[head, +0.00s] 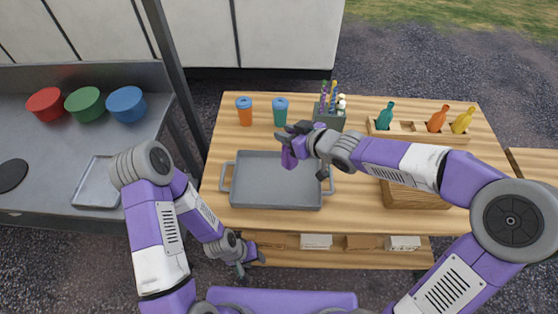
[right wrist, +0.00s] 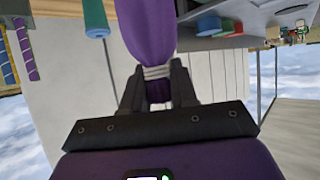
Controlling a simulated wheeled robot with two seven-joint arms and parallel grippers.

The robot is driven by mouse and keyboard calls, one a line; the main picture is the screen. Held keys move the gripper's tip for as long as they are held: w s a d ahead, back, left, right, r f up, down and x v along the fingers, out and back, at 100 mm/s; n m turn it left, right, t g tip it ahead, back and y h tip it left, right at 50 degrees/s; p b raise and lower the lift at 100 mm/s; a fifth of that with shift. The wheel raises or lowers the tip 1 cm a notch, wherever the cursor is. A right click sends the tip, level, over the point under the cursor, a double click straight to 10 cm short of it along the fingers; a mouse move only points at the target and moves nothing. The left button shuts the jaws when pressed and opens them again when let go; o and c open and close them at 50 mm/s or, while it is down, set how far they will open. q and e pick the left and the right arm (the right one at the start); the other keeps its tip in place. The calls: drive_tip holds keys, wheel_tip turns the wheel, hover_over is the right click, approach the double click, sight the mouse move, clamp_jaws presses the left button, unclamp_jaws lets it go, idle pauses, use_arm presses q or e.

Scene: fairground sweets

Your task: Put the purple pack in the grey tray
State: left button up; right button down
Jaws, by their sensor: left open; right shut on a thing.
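My left gripper (head: 247,262) is open and empty, low in front of the table's front edge.
An orange cup (head: 244,112) and a teal cup (head: 280,112) stand behind the tray. A grey holder (head: 330,118) with sticks is behind my right gripper. A wooden rack (head: 412,132) holds several bottles. Left, a metal counter (head: 50,215) carries red, green and blue bowls.

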sight(287, 157)
drive_tip(key=f+b, duration=0.2)
drive_tip(key=f, duration=0.1)
drive_tip(key=f+b, duration=0.2)
drive_tip(key=shift+s+f, duration=0.1)
drive_tip(key=shift+s, duration=0.2)
drive_tip(key=shift+w+f+b, duration=0.1)
drive_tip(key=shift+f+b, duration=1.4)
drive_tip(key=shift+f, duration=0.75)
drive_tip(key=shift+f, duration=0.2)
drive_tip(key=c, duration=0.9)
unclamp_jaws()
drive_tip(key=shift+r, duration=0.15)
